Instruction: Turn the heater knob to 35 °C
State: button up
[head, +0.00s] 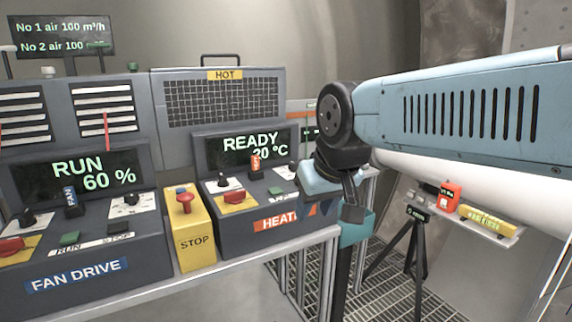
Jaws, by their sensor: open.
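The heater box (215,230) stands on the bench with an orange label partly covered by my gripper. Its display (250,148) reads READY 20 °C. Its sloped panel has a black knob (222,181) on a white dial at the left. A second black knob (293,166) on a white dial at the right sits close to my gripper in the picture. The dial marks are too small to read, so I cannot tell which knob sets temperature. My gripper (334,208) is open, in front of the box's right end; nothing shows between its fingers.
A tripod (412,250) stands right over the grating.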

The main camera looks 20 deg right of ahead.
aim_at(292, 166)
jog(key=k, duration=0.4)
jog(key=z, duration=0.35)
jog(key=i, duration=0.45)
jog(key=u, duration=0.05)
jog(key=k, duration=1.2)
jog(key=u, duration=0.25)
jog(key=i, duration=1.65)
jog(key=z, duration=0.9)
